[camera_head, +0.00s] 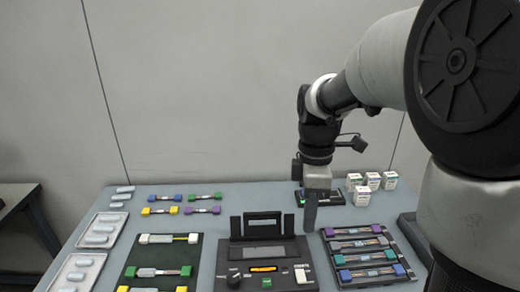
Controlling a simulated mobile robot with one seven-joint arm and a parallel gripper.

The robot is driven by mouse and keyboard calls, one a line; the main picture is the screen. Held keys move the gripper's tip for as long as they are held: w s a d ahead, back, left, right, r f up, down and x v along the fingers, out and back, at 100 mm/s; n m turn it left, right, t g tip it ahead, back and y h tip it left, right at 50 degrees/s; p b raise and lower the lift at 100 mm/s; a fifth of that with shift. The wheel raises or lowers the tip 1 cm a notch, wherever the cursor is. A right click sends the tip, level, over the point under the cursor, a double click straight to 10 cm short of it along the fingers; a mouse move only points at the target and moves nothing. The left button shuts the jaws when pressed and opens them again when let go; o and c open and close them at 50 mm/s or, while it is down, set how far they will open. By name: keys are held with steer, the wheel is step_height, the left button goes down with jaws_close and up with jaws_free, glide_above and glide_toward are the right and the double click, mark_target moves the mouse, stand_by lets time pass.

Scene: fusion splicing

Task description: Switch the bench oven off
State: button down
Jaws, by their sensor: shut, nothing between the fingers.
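A dark bench unit (265,254) stands at the middle front of the table, with an upright panel at its back. It has an orange lit display, a black knob at its front left, a green button and pale controls at its right. It looks like the bench oven, but no label is readable. A smaller dark device (336,199) with a small green light lies behind and to the right, partly hidden by my gripper. My gripper (310,229) is shut and empty, pointing down just right of the bench unit's upright panel. Its exact height and any contact cannot be told.
A dark rack (337,234) with several coloured-end pieces lies right of the gripper, another dark tray (193,249) left of the unit. Small white boxes (371,180) stand at the back right. Pale trays (119,218) line the left edge. Table is bare at back centre.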

step_height(320, 180, down, 3)
steer(key=w+n, duration=0.1)
steer(key=n, duration=0.1)
steer(key=b, duration=0.4)
glide_toward(302, 279)
steer(key=shift+g, duration=0.3)
step_height(302, 279, down, 6)
steer(key=shift+s+a+f, duration=0.1)
steer(key=shift+s+f, duration=0.1)
steer(key=shift+f, duration=0.05)
steer(key=shift+f+b, duration=0.1)
steer(key=shift+b, duration=0.2)
